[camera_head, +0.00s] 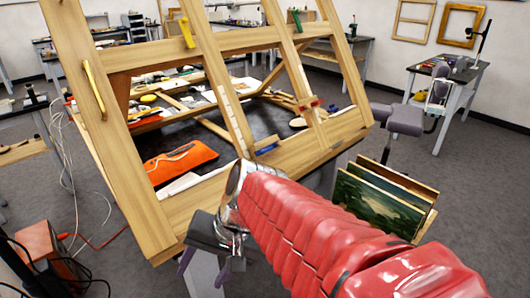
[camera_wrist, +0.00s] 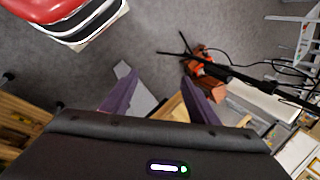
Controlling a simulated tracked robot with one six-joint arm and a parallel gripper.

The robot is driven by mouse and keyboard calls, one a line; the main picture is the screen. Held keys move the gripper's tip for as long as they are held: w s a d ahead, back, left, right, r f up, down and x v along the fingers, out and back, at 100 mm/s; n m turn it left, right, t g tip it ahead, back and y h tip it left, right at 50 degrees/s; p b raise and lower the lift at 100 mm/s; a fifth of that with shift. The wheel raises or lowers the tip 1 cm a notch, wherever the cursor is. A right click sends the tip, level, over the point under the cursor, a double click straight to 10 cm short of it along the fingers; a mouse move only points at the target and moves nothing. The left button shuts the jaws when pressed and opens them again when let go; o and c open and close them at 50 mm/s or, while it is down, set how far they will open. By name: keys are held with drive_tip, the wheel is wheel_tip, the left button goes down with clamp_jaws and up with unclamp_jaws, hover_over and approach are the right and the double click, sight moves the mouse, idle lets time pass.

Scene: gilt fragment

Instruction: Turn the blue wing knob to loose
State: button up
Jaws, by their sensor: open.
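The blue wing knob (camera_head: 267,149) is a small blue bar on the lower rail of the wooden frame (camera_head: 228,184) in the head view. It lies up and to the right of my gripper, clear of it. I cannot make out the knob in the wrist view. My gripper (camera_head: 204,268) hangs at the lower middle, by the frame's bottom edge, with purple fingers pointing down. In the wrist view my gripper (camera_wrist: 159,88) shows its two fingers spread apart with nothing between them.
Other wing knobs on the frame are yellow (camera_head: 187,33), green (camera_head: 297,20) and red (camera_head: 309,104). An orange pouch (camera_head: 180,161) lies behind the frame. Framed pictures (camera_head: 378,205) stand at right. An orange box (camera_head: 50,255) and cables sit at lower left.

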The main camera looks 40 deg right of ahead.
drive_tip(key=w+d+m+t+y, duration=0.25)
drive_tip(key=w+d+m, duration=0.2)
drive_tip(key=m, duration=0.25)
drive_tip(key=m+t+h, duration=0.6)
drive_tip(key=m+t, duration=0.6)
drive_tip(key=m, duration=0.8)
approach(269, 150)
drive_tip(key=s, duration=0.6)
drive_tip(key=shift+f, duration=0.1)
drive_tip(key=shift+w, duration=0.15)
drive_tip(key=w, duration=1.3)
drive_tip(key=shift+w+a, duration=0.25)
drive_tip(key=shift+w, duration=0.05)
drive_tip(key=shift+c, duration=0.2)
